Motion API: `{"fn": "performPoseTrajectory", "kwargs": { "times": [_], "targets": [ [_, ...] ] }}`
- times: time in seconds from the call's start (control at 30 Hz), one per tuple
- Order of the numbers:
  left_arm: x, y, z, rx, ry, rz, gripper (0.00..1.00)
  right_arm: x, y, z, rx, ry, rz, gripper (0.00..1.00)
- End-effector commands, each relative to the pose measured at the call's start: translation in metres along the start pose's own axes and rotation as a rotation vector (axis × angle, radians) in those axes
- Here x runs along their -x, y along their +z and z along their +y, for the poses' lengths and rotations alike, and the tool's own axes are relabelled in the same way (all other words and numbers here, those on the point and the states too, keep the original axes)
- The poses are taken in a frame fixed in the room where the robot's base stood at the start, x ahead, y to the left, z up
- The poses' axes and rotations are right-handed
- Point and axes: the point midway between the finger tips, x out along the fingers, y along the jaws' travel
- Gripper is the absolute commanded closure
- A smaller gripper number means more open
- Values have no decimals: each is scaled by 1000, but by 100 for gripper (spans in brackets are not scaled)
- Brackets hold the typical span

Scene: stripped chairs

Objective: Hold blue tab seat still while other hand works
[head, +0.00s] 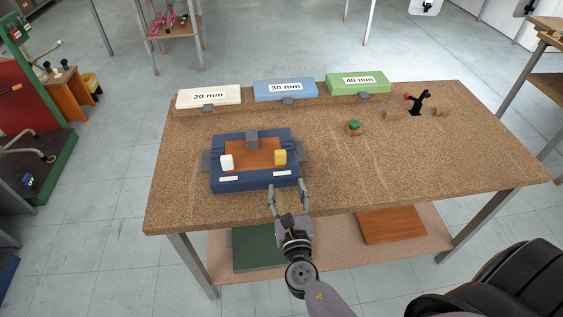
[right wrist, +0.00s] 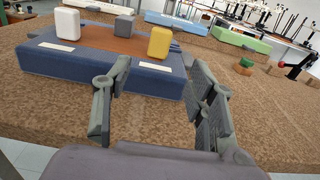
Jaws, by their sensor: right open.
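The blue tab seat (head: 203,182) lies flat on the cork-topped table, with grey tabs at its sides and a brown panel (head: 253,160) in its middle. A white block (head: 227,162) and a yellow block (head: 280,157) stand on it, with a grey block (head: 252,139) at its far edge. My right gripper (head: 288,188) is open and empty at the seat's near right edge. In the right wrist view the seat (right wrist: 90,70) is just beyond the open fingers (right wrist: 160,110); whether a finger touches it I cannot tell. My left gripper is not in view.
White "20 mm" (head: 209,97), blue "30 mm" (head: 286,90) and green "40 mm" (head: 358,83) boxes line the table's back edge. A small green-topped block (head: 354,127) and a black clamp-like device (head: 419,103) are to the right. The table's right front is clear.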

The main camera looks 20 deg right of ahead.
Motion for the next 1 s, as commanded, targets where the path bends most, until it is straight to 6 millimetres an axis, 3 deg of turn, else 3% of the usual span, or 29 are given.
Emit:
{"fn": "performPoseTrajectory", "kwargs": {
  "times": [0.3,0.5,0.7,1.0],
  "targets": [
    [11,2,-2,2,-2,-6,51,-66,2,0,-2,-1,-1,48],
    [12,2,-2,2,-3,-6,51,-99,0,0,-2,0,0,48],
    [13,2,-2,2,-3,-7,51,-115,-1,0,-2,1,1,48],
    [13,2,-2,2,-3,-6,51,-118,-1,0,-2,1,2,48]
  ]
}}
